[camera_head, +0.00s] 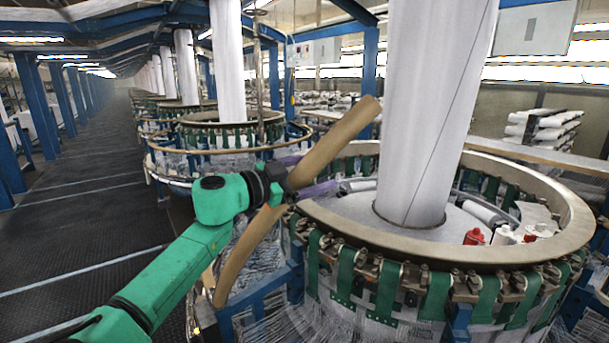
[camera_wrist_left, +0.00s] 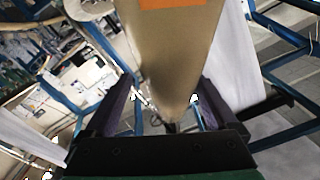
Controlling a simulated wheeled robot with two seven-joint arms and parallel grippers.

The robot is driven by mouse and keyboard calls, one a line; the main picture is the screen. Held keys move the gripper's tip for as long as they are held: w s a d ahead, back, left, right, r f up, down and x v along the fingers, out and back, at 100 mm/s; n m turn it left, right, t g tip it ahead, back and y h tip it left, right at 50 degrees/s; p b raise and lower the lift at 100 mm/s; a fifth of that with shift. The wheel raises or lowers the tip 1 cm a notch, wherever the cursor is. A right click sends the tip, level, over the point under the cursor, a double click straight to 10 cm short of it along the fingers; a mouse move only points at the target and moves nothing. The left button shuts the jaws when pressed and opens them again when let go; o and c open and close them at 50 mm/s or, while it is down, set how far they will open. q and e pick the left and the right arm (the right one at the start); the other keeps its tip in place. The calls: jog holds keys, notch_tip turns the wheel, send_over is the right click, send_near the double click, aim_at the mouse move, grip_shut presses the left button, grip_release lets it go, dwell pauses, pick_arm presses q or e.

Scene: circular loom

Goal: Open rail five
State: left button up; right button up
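A brown rail section (camera_head: 338,138) is swung out from the ring of the near loom, slanting from upper right down to lower left. Its lower part (camera_head: 247,257) shows below my left gripper, which hides the middle. My left gripper (camera_head: 318,176) is at this rail, with its two purple fingers spread on either side of it. In the left wrist view the rail (camera_wrist_left: 177,50) passes between the fingers (camera_wrist_left: 168,102), with an orange patch at the top edge. A gap shows beside the left finger; contact at the right finger is unclear. My right gripper is out of view.
The near loom's round rim (camera_head: 440,250) with green straps fills the right side, around a tall white column (camera_head: 425,110). Red and white bobbins (camera_head: 474,237) lie inside it. More looms (camera_head: 215,130) stand behind. The dark aisle floor (camera_head: 85,220) at left is clear.

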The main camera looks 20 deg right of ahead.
pick_arm(q)
jog(key=shift+s+a+f+b, duration=0.15)
jog(key=shift+s+a+b, duration=0.05)
jog(key=shift+a+b, duration=0.35)
jog(key=b+v, duration=0.7)
jog(key=v, duration=0.6)
jog(key=shift+a, duration=0.25)
jog(key=shift+d, duration=0.1)
